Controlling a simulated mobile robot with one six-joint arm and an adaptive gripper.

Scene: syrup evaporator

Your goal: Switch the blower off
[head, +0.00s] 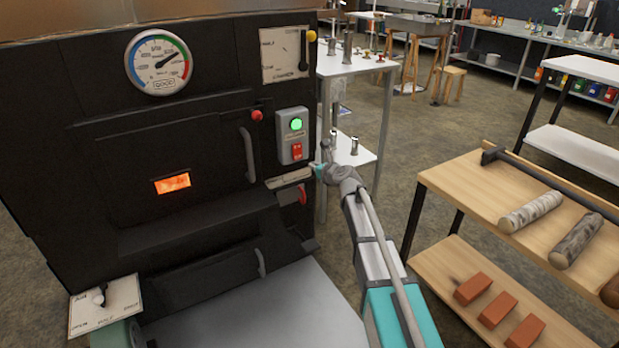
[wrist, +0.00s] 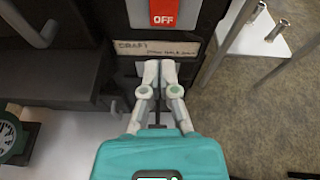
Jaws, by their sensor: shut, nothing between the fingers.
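The blower switch box (head: 284,140) is a grey box on the front of the black evaporator. Its upper green button (head: 296,124) glows, and its lower button is red (head: 297,151). In the wrist view the red button (wrist: 163,13) reads OFF, cut by the top edge. My gripper (head: 317,170) is just below and right of the box in the head view, apart from the red button. In the wrist view my gripper (wrist: 160,66) is shut and empty, its fingertips below the button, over the lower edge of a draft label plate (wrist: 155,47).
A red knob (head: 257,115) and door handle (head: 248,154) sit left of the box. A red lever (head: 302,194) is below the label plate. A white shelf unit (head: 345,66) stands close behind on the right. A wooden shelf (head: 470,200) with logs and bricks is further right.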

